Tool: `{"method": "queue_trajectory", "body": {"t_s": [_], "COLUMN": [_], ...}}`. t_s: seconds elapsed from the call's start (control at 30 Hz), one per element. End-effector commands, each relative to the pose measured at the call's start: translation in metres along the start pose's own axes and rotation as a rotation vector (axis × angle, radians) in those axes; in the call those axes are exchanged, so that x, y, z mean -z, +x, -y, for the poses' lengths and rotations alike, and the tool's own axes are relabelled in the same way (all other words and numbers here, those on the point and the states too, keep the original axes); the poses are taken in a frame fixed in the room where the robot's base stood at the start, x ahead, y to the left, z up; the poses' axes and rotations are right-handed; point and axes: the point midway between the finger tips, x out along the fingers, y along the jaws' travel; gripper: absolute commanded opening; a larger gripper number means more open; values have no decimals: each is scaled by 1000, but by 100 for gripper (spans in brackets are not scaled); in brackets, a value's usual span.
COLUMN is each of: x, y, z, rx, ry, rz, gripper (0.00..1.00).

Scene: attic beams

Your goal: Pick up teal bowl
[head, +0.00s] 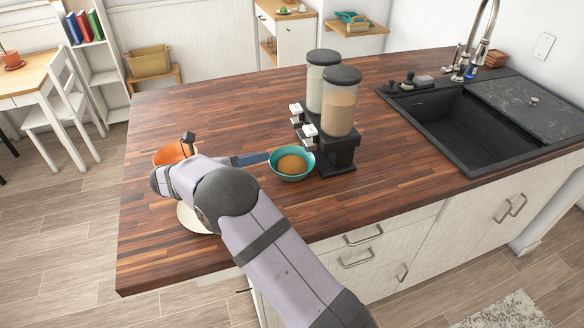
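The teal bowl (283,174) stands upright on the wooden counter, at the foot of the dispenser. It holds a rounded brown-orange filling (292,164). My arm reaches in from the bottom and bends left of the bowl. My gripper is mostly hidden behind my own arm links. A narrow blue-grey piece (250,159) sticks out from behind the arm to the bowl's left rim. I cannot tell whether it is a finger of my gripper or a separate thing, or whether it touches the rim. The finger opening does not show.
A dispenser with two clear canisters (339,108) stands close behind and right of the bowl. An orange bowl (172,153) and a pale plate (191,219) are partly hidden by my arm. A black sink (450,125) lies right. The counter's back left is clear.

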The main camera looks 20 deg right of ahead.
Motion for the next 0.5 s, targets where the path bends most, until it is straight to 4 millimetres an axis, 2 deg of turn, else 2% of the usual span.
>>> {"method": "queue_trajectory", "body": {"t_s": [0.23,0.5], "x": [-1,-1], "y": [8,44], "z": [1,2], "rx": [0,2], "ry": [0,1], "rz": [-1,-2], "gripper": [26,26]}}
